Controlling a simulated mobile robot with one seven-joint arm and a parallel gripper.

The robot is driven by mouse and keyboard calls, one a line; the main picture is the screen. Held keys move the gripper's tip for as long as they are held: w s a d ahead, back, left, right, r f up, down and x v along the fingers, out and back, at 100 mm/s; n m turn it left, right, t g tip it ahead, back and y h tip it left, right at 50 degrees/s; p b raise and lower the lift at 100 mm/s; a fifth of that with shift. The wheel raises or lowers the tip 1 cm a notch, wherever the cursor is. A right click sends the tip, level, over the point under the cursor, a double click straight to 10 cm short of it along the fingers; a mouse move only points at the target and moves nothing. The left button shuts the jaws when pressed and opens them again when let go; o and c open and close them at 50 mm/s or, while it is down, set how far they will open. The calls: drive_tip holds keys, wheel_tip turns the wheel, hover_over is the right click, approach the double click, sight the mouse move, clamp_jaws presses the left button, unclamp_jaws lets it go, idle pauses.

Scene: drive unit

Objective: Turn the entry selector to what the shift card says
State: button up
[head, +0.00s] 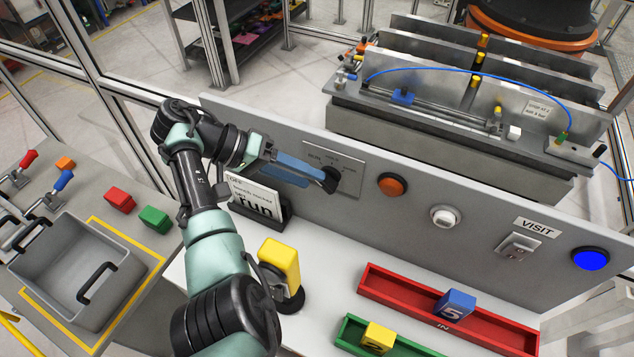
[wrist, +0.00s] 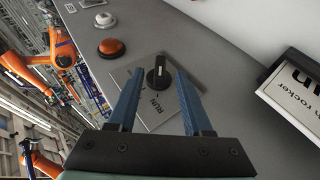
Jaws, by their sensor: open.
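The entry selector is a black knob (head: 331,180) on a grey plate (head: 348,161) on the panel. In the wrist view the knob (wrist: 157,72) has a pale pointer mark and RUN is lettered on the plate (wrist: 153,112); the other labels are too small to read. My gripper (head: 322,180) is open, its blue fingers pointing at the selector. In the wrist view the fingertips (wrist: 160,72) lie either side of the knob; I cannot tell whether they touch. The shift card (head: 257,195) stands on the ledge with "run" in large letters; my arm covers part of it.
Right of the selector are an orange button (head: 392,187), a white button (head: 445,217), a VISIT rocker switch (head: 519,244) and a blue button (head: 590,258). A yellow-topped object (head: 280,262) stands below. Red (head: 400,304) and green (head: 352,333) trays hold blocks.

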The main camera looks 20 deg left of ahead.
drive_tip(key=p+v, duration=0.2)
drive_tip(key=v, duration=0.7)
drive_tip(key=shift+p, duration=0.35)
